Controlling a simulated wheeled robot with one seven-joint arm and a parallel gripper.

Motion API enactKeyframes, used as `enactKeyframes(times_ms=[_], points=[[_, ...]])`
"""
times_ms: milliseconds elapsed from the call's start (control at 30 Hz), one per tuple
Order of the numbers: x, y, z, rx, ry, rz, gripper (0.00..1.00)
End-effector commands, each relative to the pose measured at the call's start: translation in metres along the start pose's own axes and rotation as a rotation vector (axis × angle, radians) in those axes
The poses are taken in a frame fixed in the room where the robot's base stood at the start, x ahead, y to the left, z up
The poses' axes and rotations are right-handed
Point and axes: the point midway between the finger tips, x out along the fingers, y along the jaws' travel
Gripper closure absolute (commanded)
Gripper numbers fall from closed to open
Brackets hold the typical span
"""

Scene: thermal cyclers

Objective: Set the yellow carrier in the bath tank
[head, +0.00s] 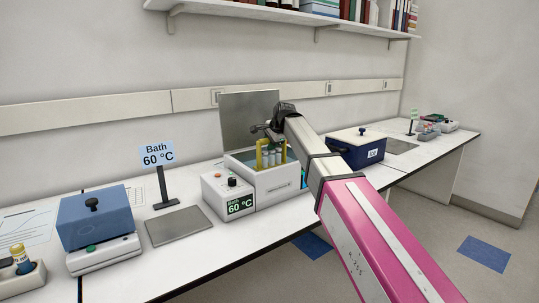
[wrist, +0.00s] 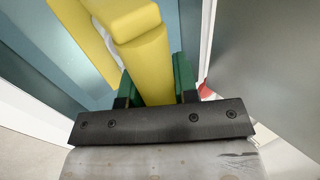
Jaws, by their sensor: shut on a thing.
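The yellow carrier (head: 261,153) shows in the head view with several grey-topped tubes in it, at the opening of the bath tank (head: 278,187). The tank is a white box with its grey lid raised behind it. My gripper (head: 268,128) is above the tank. In the wrist view the green fingers of my gripper (wrist: 155,80) are shut on the yellow bar of the carrier (wrist: 148,60). The carrier looks upright and at least partly within the tank walls. Whether its base touches the tank floor is hidden.
A sign (head: 158,158) and a grey plate (head: 178,226) are to the left, with a blue-lidded device (head: 95,217) beyond. A dark blue ice box (head: 357,148) stands to the right. A shelf (head: 280,14) hangs above.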

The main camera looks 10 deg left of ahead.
Motion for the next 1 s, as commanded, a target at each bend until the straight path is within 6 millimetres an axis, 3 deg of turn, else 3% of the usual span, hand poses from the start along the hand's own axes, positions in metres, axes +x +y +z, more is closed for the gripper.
enactKeyframes(times_ms=[333,700,733,800,1000], points=[[0.031,0.021,0.000,0.001,0.000,-0.001,1.00],[0.034,0.022,0.000,0.000,0.000,-0.002,1.00],[0.034,0.022,0.000,0.000,0.000,-0.001,0.69],[0.034,0.022,0.000,0.000,0.000,-0.001,0.47],[0.034,0.022,0.000,0.000,0.000,-0.001,0.47]])
